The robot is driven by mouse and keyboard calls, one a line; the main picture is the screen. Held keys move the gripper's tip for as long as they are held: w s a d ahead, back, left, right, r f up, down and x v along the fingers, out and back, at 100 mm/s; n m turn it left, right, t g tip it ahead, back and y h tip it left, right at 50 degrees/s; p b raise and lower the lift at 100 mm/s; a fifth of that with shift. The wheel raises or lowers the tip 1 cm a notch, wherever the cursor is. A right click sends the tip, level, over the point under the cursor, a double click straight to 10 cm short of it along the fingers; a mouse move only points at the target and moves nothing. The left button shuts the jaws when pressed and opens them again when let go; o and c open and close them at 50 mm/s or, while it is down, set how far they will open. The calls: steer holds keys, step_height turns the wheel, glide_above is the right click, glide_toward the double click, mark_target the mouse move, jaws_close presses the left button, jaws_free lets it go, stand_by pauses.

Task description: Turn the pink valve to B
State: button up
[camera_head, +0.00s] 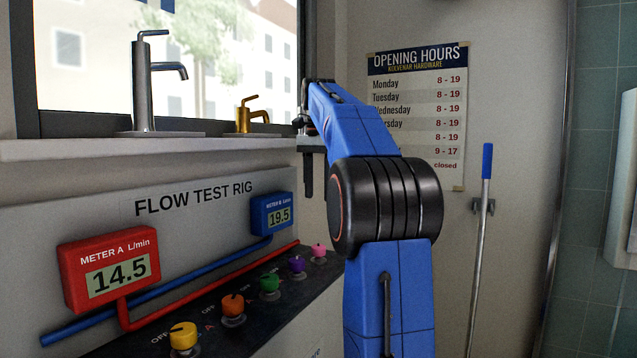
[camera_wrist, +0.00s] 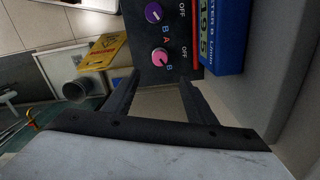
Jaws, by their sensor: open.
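The pink valve (camera_head: 319,251) is the farthest knob in a row on the black panel of the flow test rig, in the head view. In the wrist view the pink valve (camera_wrist: 160,57) shows near the top centre, with white marks beside it and a blue letter B below right. My gripper (camera_wrist: 160,78) is open and empty, its two fingers pointing toward the panel, with the pink valve ahead between and beyond the tips. In the head view my gripper (camera_head: 307,172) hangs above the panel's far end, partly hidden by my arm. The two do not appear to touch.
Next to the pink valve is a purple valve (camera_head: 297,265), then green (camera_head: 270,284), orange (camera_head: 232,303) and yellow (camera_head: 184,337) ones. Red meter A (camera_head: 108,268) reads 14.5 and blue meter B (camera_head: 272,214) reads 19.5. Faucets (camera_head: 144,90) stand on the windowsill behind.

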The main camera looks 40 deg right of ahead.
steer(key=shift+r, duration=1)
